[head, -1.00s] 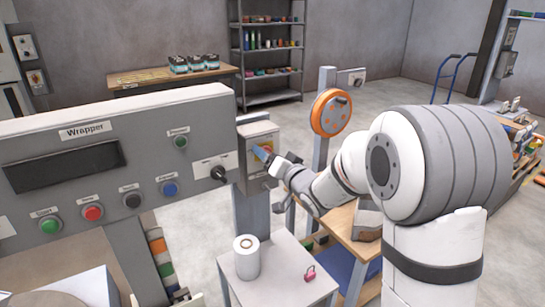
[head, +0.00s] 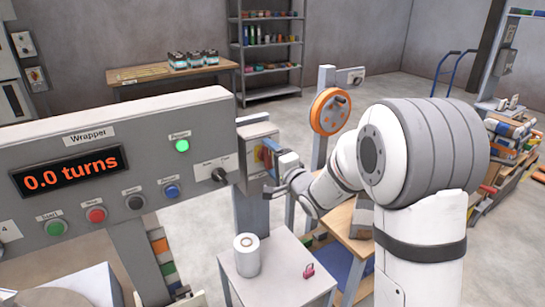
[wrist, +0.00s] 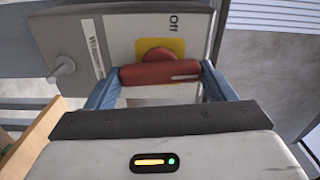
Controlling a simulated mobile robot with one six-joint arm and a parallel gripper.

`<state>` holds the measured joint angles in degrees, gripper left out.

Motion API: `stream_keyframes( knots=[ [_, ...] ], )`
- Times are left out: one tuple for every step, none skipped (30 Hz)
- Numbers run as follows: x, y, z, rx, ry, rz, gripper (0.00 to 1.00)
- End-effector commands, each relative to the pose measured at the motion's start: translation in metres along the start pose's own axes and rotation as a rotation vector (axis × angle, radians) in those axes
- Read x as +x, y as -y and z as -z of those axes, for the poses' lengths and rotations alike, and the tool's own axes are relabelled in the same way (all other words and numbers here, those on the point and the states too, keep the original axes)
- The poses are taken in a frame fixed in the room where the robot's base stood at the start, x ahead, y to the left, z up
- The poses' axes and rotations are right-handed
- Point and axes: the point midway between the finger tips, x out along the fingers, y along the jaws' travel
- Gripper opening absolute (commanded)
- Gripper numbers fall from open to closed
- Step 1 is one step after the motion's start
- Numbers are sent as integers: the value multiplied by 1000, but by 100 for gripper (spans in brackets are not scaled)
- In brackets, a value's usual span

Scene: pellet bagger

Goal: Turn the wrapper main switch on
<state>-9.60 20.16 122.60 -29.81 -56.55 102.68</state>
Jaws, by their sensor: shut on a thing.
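The wrapper main switch is a red handle (wrist: 160,73) on a yellow plate (wrist: 176,48), set in a grey box labelled "Off" (wrist: 125,22) in the wrist view. In the head view the switch box (head: 258,138) stands at the right end of the Wrapper panel (head: 100,140). My gripper (head: 268,157) is at the front of this box. In the wrist view its blue fingers (wrist: 160,82) are shut on the red handle, one at each end. The panel display (head: 72,173) is lit with "0.0 turns", and the green power lamp (head: 182,146) glows.
A small table (head: 285,283) below holds a white roll (head: 246,256) and a pink padlock (head: 309,270). An orange wheel (head: 330,112) on a post stands behind my arm. A metal pin (wrist: 62,68) sticks out beside the handle in the wrist view.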

Motion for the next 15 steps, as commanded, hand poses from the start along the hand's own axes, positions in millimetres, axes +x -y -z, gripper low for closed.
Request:
stream_keyframes(
  knots=[
    [0,2,2,22,-5,3,54],
    [0,2,2,33,-5,3,54],
    [0,2,2,48,-5,3,54],
    [0,2,2,56,-5,3,54],
    [0,2,2,64,-5,3,54],
    [0,2,2,75,-5,3,54],
    [0,2,2,80,-5,3,54],
    [0,2,2,85,-5,3,54],
    [0,2,2,90,-5,4,54],
    [0,2,2,93,-5,4,54],
    [0,2,2,96,-5,4,54],
    [0,2,2,99,-5,4,54],
    [0,2,2,100,-5,4,54],
    [0,2,2,101,-5,4,54],
    [0,2,2,102,-5,4,54]
  ],
)
